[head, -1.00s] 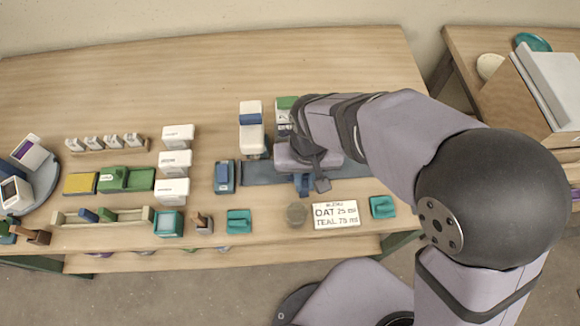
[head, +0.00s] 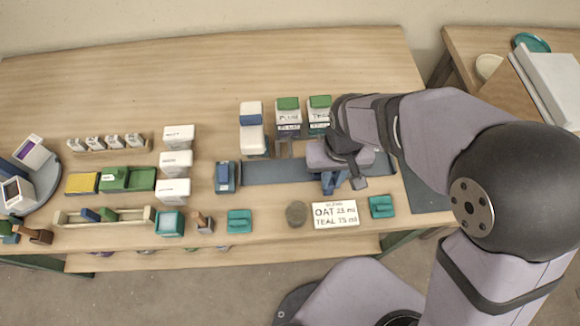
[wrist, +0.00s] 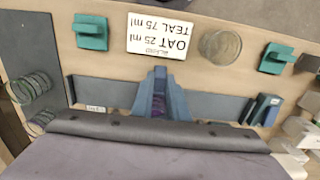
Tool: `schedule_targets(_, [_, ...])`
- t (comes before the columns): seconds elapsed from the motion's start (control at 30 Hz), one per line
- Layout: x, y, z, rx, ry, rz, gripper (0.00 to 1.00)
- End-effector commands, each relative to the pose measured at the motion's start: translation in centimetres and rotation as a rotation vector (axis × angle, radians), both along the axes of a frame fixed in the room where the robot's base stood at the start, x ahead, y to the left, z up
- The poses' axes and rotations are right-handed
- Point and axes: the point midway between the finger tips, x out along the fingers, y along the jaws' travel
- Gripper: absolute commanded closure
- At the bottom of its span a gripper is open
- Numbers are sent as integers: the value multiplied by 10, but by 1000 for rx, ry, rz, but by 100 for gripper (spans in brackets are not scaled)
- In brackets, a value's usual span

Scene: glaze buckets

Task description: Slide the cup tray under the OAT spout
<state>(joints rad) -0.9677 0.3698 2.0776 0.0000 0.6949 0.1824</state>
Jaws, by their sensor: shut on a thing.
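My gripper (head: 332,182) is over the dark grey strip (head: 265,172) on the bench in the head view. In the wrist view its blue-grey fingers (wrist: 159,90) are close together, shut on a small purple part (wrist: 158,106), which I take to be the cup tray. The rest of it is hidden by the fingers and wrist. Two green-topped dispensers (head: 288,115) (head: 320,112) stand behind the strip; their labels are too small to read surely. A white dispenser with a blue band (head: 251,125) stands left of them.
A card reading OAT 25 ml, TEAL 75 ml (head: 335,214) lies in front, between a round grey-brown thing (head: 296,213) and a teal block (head: 382,206). A blue block (head: 226,177) stands at the strip's left end. Round green-rimmed things (wrist: 31,88) stand at the wrist view's left.

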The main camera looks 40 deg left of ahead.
Motion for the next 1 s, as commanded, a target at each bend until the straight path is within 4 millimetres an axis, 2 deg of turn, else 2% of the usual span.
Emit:
schedule_targets(0.3, [13, -12, 1, 3, -3, -1, 100])
schedule_targets(1.0, [19, -17, 1, 3, -3, -1, 100])
